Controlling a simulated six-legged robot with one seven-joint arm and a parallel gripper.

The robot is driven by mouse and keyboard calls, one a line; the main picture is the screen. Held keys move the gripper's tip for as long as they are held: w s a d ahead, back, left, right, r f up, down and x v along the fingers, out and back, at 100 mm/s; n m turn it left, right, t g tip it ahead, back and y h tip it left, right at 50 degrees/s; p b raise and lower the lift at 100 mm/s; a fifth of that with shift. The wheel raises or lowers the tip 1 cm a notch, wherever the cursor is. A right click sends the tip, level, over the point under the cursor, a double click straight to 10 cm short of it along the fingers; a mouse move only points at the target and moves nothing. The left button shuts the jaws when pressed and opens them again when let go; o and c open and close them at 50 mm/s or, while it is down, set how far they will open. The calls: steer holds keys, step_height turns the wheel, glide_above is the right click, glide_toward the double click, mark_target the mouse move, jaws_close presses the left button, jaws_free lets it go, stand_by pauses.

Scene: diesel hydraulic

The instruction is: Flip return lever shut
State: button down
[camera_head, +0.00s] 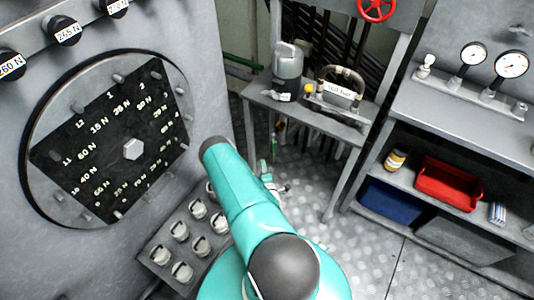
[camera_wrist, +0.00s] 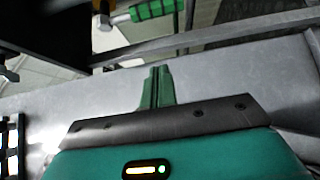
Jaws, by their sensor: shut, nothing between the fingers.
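A lever with a ribbed green grip (camera_wrist: 155,9) and a bare metal end crosses the top of the wrist view, partly cut off by the frame edge. I take it for the return lever, but no label shows. My gripper (camera_wrist: 157,72) points toward it with its green fingers together and empty. A gap shows between the fingertips and the grip, so they look apart. In the head view my teal arm hides most of the gripper. A small green piece (camera_head: 274,146) shows below the small table there; I cannot tell whether it is the same lever.
A grey metal surface (camera_wrist: 90,98) lies behind the fingers. In the head view, a small table (camera_head: 345,127) holds a grey canister (camera_head: 287,61) and a gauge block (camera_head: 341,90). A dial panel (camera_head: 45,130) stands left, shelves with a red bin (camera_head: 447,184) right.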

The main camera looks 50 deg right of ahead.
steer(key=w+d, duration=0.3)
steer(key=d, duration=0.5)
steer(key=shift+w+d, duration=0.25)
steer(key=shift+w, duration=0.1)
